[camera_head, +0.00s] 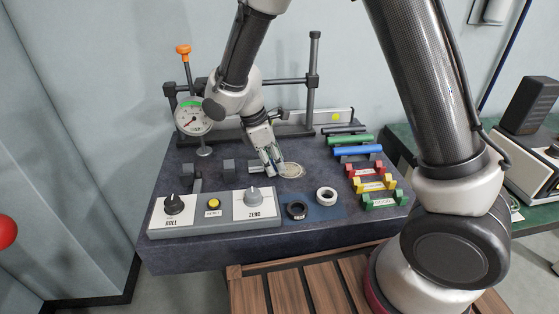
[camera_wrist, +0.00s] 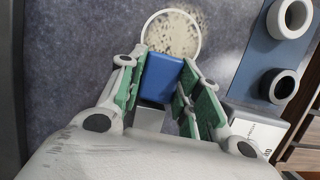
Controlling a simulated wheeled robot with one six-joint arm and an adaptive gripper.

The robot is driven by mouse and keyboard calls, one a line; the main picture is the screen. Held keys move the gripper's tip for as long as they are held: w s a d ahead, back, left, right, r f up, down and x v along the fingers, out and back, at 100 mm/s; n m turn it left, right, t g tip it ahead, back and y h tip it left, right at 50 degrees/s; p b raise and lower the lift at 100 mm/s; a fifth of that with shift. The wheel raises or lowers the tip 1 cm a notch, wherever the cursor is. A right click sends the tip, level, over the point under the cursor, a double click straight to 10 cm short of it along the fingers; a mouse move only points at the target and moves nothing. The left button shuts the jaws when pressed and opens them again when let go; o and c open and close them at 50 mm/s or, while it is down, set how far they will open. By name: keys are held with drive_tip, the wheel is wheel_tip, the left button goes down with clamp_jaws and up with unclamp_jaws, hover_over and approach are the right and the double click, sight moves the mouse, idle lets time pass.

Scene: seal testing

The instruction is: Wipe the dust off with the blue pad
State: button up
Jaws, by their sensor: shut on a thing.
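The blue pad (camera_wrist: 161,78) is held between the green-lined fingers of my gripper (camera_wrist: 160,88) in the wrist view. In the head view my gripper (camera_head: 270,160) points down over the dark bench top, and the pad is mostly hidden by the fingers there. The dust (camera_wrist: 176,34) is a pale speckled patch inside a white ring, just beyond the pad's far edge in the wrist view. In the head view the dusty ring (camera_head: 291,170) lies right beside my fingertips. I cannot tell whether the pad touches the surface.
A black ring (camera_head: 297,210) and a white ring (camera_head: 326,196) lie on a blue mat. A control panel (camera_head: 215,210) with knobs stands in front. Coloured rods (camera_head: 357,150) and coloured holders (camera_head: 372,184) lie to the right. A dial gauge (camera_head: 193,116) stands at left.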

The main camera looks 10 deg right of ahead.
sight(273, 162)
drive_tip(key=shift+a+f, duration=0.1)
drive_tip(key=shift+a, duration=0.05)
drive_tip(key=shift+w+r, duration=0.1)
drive_tip(key=shift+r, duration=2.95)
drive_tip(key=shift+r, duration=1.55)
